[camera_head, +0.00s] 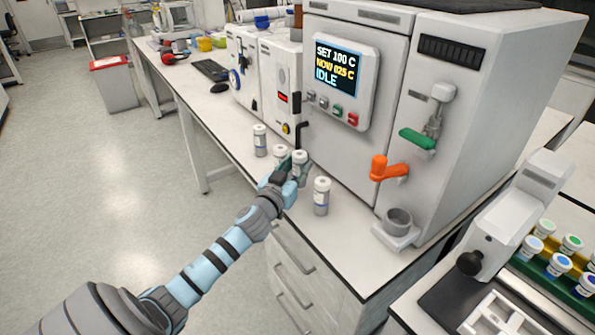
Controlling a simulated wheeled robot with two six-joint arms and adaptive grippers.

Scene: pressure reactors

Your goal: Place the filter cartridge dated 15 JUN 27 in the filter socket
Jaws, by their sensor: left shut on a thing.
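Several small white filter cartridges with grey-blue labels stand near the front edge of the white bench. One cartridge (260,140) is at the far left, one (321,196) at the near right. Another (280,151) shows partly behind my gripper. My left gripper (291,168) is shut on a cartridge (300,158) between these, its lower part hidden by the fingers. I cannot tell if this cartridge touches the bench. The label dates are too small to read. A grey round cup on a white bracket (398,222), likely the filter socket, is low on the reactor front. My right gripper is out of view.
The white reactor (455,130) has a screen (338,72) reading SET 100 C, NOW 025 C, IDLE. An orange handle (385,168) and a green lever (417,139) stick out above the cup. A rack of vials (545,262) is at the right.

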